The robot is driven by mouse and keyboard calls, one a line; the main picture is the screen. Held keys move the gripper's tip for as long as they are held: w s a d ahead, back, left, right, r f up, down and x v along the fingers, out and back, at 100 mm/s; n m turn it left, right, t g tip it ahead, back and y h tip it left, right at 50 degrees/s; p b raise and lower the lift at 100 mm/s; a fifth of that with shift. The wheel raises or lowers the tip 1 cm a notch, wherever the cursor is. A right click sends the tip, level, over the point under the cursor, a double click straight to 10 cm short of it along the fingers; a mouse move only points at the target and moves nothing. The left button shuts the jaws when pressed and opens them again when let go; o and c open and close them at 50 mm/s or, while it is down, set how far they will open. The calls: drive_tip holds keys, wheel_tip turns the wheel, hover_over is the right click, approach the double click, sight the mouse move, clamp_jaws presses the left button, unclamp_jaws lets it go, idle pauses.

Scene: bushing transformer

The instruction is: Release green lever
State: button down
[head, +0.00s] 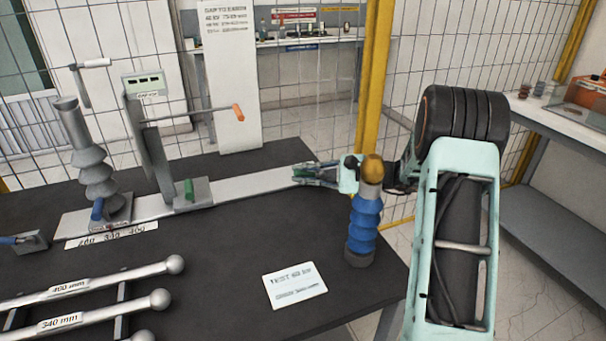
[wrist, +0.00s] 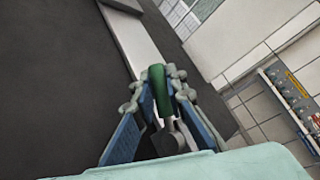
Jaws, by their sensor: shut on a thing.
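My gripper (head: 318,175) is at the right end of the long grey rail (head: 245,184), coming in from the right. It is shut on a green lever (wrist: 157,85), which stands between the fingertips in the wrist view (wrist: 159,95). A bit of that lever also shows between the fingers in the head view (head: 304,168). The lever's base is mostly hidden by the fingers.
A blue ribbed bushing with an orange top (head: 363,230) stands close in front of my wrist. Silver rods (head: 95,314) and a white card (head: 295,286) lie in front.

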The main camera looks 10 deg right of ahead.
sight(313, 172)
drive_tip(key=shift+d, duration=0.1)
drive_tip(key=r+m+y, duration=0.1)
drive_tip(key=d+m+t+y+b, duration=0.1)
drive_tip(key=y, duration=0.1)
drive_tip(key=shift+w+d+r+m, duration=0.1)
drive_tip(key=shift+r+m, duration=0.3)
drive_tip(key=shift+w+d+r+m+t+y+b, duration=0.1)
drive_tip(key=shift+d+r+m+t+y+b, duration=0.1)
drive_tip(key=shift+d+r+m+t+y, duration=0.3)
drive_tip(key=shift+w+d+r+m+t+y+b, duration=0.15)
drive_tip(key=shift+m+t+y, duration=0.15)
drive_tip(key=shift+m+t, duration=0.4)
drive_tip(key=shift+s, duration=0.1)
drive_tip(key=c, duration=1.9)
unclamp_jaws()
drive_tip(key=shift+c, duration=0.2)
drive_tip(key=v, duration=1.2)
drive_tip(key=shift+d, duration=0.1)
